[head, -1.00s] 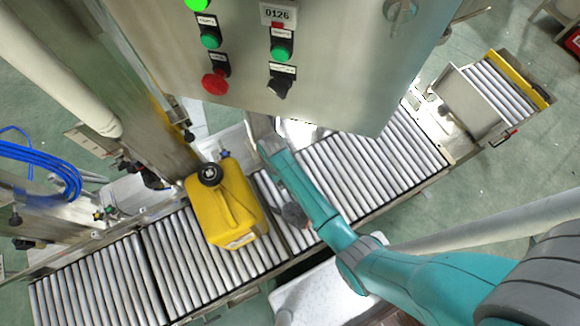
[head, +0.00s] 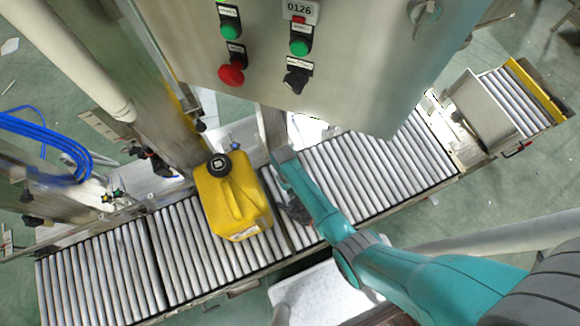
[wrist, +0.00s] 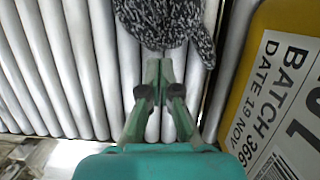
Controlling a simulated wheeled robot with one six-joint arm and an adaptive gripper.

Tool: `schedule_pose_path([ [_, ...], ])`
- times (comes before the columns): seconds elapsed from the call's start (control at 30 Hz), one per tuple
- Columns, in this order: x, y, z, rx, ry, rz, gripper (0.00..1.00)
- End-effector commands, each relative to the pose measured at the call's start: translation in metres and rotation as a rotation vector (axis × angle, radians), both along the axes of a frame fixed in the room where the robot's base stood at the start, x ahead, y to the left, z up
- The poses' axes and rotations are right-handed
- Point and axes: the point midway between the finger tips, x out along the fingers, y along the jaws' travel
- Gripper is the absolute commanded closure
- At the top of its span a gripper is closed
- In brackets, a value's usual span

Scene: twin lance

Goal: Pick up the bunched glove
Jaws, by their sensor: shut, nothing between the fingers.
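The bunched glove (wrist: 165,22) is dark grey mottled knit and lies on the rollers at the top of the wrist view, its upper part cut off by the frame. In the head view the glove (head: 296,210) shows as a small dark patch beside my teal arm, partly hidden by it. My gripper (wrist: 160,64) is shut and empty, its fingertips close together at the glove's near edge. I cannot tell whether they touch it. The gripper's fingers are not clear in the head view.
A yellow jerrycan (head: 232,200) stands on the roller conveyor (head: 110,270) just left of the glove. Its labelled side (wrist: 285,90) is close on the right in the wrist view. A steel control panel (head: 330,60) overhangs the conveyor. Rollers right of my arm are clear.

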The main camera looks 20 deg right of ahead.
Motion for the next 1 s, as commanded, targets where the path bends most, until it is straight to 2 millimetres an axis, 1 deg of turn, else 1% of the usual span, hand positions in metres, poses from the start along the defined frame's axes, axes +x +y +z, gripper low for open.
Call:
schedule_pose_path([
  [0.03,-0.006,0.0,0.0,0.0,0.0,0.0,1.0],
  [0.2,-0.021,-0.001,0.0,0.0,0.0,0.0,1.0],
  [0.4,-0.034,-0.002,0.001,0.0,-0.001,0.0,1.0],
  [0.87,-0.038,-0.003,0.001,0.0,-0.001,0.0,1.0],
  [0.93,-0.042,-0.003,0.001,0.0,0.0,0.0,1.0],
  [1.0,-0.05,-0.004,0.0,0.0,0.001,0.0,1.0],
])
